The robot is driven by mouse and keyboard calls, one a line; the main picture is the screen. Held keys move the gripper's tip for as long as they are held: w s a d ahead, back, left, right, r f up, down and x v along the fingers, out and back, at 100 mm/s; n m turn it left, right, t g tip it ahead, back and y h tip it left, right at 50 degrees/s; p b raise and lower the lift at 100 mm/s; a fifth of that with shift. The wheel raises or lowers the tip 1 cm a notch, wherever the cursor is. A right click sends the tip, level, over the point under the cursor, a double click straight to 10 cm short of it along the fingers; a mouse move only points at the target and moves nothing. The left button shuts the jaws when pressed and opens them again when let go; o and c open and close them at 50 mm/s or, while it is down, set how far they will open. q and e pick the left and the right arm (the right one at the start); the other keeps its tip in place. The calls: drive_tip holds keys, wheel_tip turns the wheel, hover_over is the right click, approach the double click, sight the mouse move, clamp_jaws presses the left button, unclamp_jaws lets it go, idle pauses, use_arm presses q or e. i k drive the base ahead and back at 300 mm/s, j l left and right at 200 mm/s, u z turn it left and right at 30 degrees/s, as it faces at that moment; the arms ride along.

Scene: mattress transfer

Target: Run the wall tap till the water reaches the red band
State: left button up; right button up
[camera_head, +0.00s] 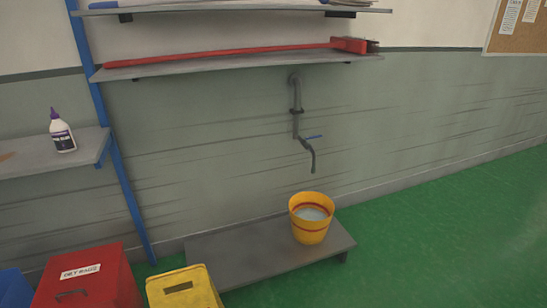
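The grey wall tap (297,112) comes down the wall and ends in a curved spout. Its blue lever (314,137) points to the right. No stream of water is visible below the spout. A yellow bucket (311,231) stands upright below the spout in the picture. Pale water (312,213) shows inside it, below the rim. Red banding shows inside around the water and on the outside near the top; the exact gap between water and inner band is too small to tell. Neither of my grippers is in view.
The bucket stands on a low grey platform (235,255). A red bin (95,280) and a yellow bin (182,290) are at the lower left. A glue bottle (62,135) stands on a side shelf. A red long-handled tool (225,54) lies above the tap. Green floor (450,230) is clear at right.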

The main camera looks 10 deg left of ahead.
sight(307, 138)
drive_tip(key=i+l+u, duration=0.3)
drive_tip(key=i+l, duration=0.15)
drive_tip(key=i, duration=0.25)
drive_tip(key=i+l+u, duration=0.25)
drive_tip(key=i+l, duration=0.35)
